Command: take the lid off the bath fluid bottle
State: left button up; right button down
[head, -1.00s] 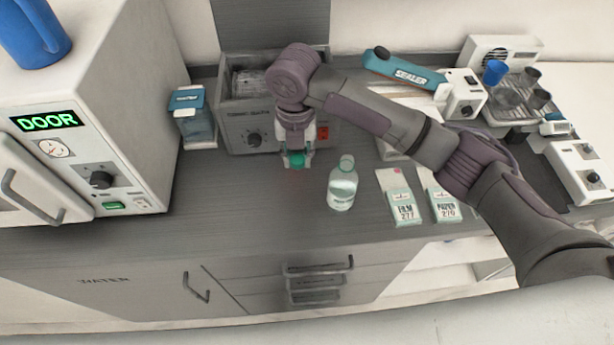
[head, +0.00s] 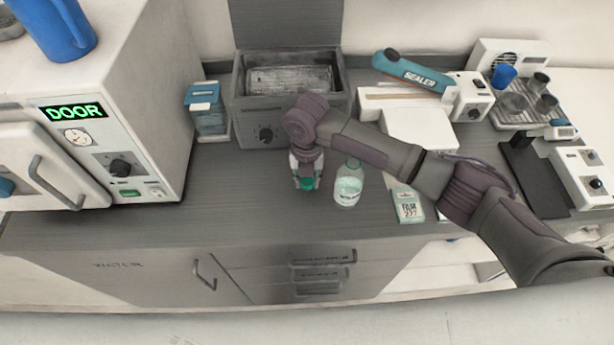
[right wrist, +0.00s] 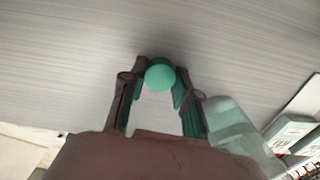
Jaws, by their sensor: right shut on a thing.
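The bath fluid bottle (head: 348,187), clear with a pale label, stands upright on the grey counter. Its neck shows no green lid on it. My right gripper (head: 305,183) is just left of the bottle, pointing down, shut on the green lid (head: 307,184). In the right wrist view the round lid (right wrist: 160,77) sits between the fingertips, apart from the bottle (right wrist: 232,128) at the right. I cannot tell whether the lid touches the counter. My left gripper is not in view.
An open metal bath (head: 290,105) stands behind the gripper, and a blue-lidded container (head: 207,115) beside it. A film packet (head: 408,205) lies right of the bottle. A white steriliser (head: 125,120) takes up the left. The counter left of the gripper is clear.

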aim_at(307, 181)
jog(key=c, duration=0.9)
grip_release()
jog(key=shift+f, duration=0.1)
jog(key=shift+o, duration=0.2)
notch_tip(307, 181, up, 12)
jog(key=b, duration=0.2)
